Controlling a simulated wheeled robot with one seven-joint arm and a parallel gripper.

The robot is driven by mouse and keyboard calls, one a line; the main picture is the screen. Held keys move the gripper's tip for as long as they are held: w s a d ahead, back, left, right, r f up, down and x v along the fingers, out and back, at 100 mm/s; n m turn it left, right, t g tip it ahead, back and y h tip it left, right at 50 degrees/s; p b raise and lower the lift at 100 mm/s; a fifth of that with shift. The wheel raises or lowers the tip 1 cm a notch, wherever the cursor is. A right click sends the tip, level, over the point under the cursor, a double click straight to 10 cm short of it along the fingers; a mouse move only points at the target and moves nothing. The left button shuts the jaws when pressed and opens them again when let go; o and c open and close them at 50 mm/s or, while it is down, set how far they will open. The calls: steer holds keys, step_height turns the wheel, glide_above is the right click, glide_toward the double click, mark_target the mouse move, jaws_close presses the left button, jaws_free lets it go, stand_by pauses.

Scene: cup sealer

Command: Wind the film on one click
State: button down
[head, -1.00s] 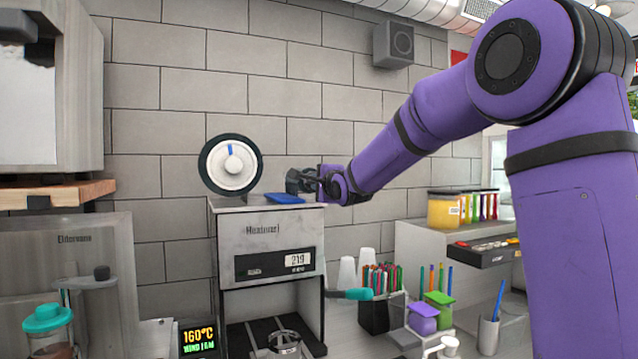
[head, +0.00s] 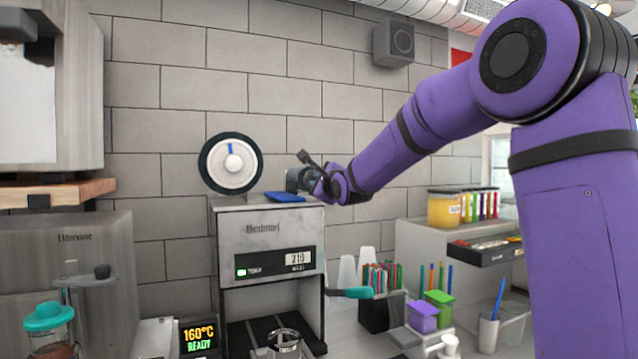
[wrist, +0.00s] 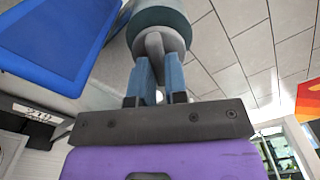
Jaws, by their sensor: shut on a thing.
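The cup sealer (head: 262,228) stands left of centre in the head view. A white film reel with a dark rim (head: 222,172) and a blue mark near the top of its hub stands above it. My gripper (wrist: 158,75) is shut on the raised grip of a grey round knob (wrist: 163,22) in the wrist view, one finger on each side. In the head view my gripper (head: 312,181) is at the top right of the sealer, and the knob is small and partly hidden there. A small screen (head: 198,337) reads 160°C and READY.
A blue flat piece (head: 285,197) lies on the sealer's top, close to the gripper. A teal-tipped lever (head: 352,292) sticks out at the sealer's right. Straws (head: 382,277), a purple box (head: 423,317) and a green box (head: 439,303) stand at right. A wall box (head: 393,43) hangs above.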

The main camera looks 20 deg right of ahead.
steer(key=shift+f, duration=0.1)
steer(key=c, duration=1.1)
jaws_free()
steer(key=shift+c, duration=0.2)
steer(key=s, duration=1)
steer(key=shift+s, duration=0.4)
steer(key=s+a+f+n+g, duration=0.1)
steer(key=s+f+n+g, duration=0.3)
steer(key=s+n, duration=0.4)
steer(key=s+a+f+n+g, duration=0.2)
steer(key=s+f+n+g, duration=0.2)
steer(key=s, duration=1.2)
steer(key=s+a+f+n+g, duration=0.1)
steer(key=s+f+n+g, duration=0.3)
steer(key=s+f+n, duration=0.3)
steer(key=s+n, duration=0.5)
steer(key=shift+a+g, duration=0.2)
steer(key=shift+g, duration=0.1)
